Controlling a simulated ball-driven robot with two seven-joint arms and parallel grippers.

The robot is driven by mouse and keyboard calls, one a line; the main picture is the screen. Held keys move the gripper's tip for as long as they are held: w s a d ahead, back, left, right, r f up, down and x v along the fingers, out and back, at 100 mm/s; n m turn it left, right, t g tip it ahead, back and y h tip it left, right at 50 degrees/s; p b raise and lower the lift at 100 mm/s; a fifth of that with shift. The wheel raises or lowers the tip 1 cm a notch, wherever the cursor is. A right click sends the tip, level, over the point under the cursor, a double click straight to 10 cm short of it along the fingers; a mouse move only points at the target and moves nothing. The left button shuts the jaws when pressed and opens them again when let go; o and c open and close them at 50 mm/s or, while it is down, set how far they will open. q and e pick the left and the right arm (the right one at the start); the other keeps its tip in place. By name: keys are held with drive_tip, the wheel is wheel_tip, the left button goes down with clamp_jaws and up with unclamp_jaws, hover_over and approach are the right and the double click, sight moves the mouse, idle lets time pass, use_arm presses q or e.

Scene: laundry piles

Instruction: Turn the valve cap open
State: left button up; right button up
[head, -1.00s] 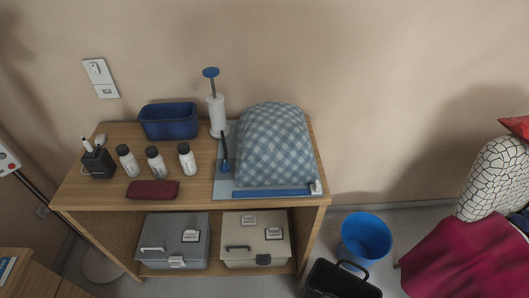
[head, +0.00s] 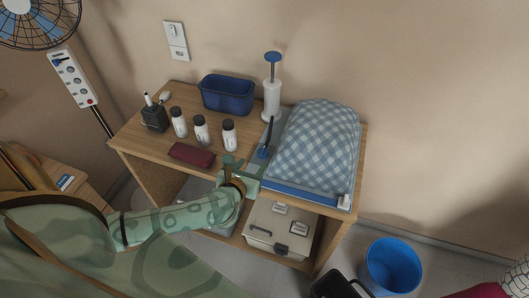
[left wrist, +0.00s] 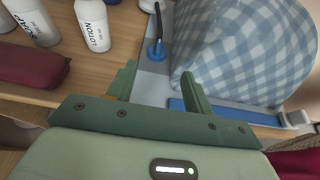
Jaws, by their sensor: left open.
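A blue-and-white checkered bag (head: 318,142) lies plump on a flat grey-blue bag sheet on the desk; it also fills the upper right of the left wrist view (left wrist: 245,45). A small round blue piece (head: 264,153) sits on the sheet left of the bulge, with a dark hose or stem rising from it; it also shows in the left wrist view (left wrist: 155,53). I cannot tell whether it is the valve cap. My left gripper (head: 241,170) is open and empty at the desk's front edge, just short of the blue piece. My right gripper is not in view.
A white pump (head: 271,100) with a blue handle stands behind the sheet. Several white bottles (head: 200,131), a maroon pouch (head: 191,155) and a blue bin (head: 227,96) stand left. A white clip (head: 345,201) sits at the sheet's front right corner.

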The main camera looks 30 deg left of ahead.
sight(262, 150)
use_arm(q)
drive_tip(key=b+x, duration=0.3)
drive_tip(key=x, duration=0.8)
drive_tip(key=shift+a, duration=0.1)
drive_tip(key=c, duration=0.9)
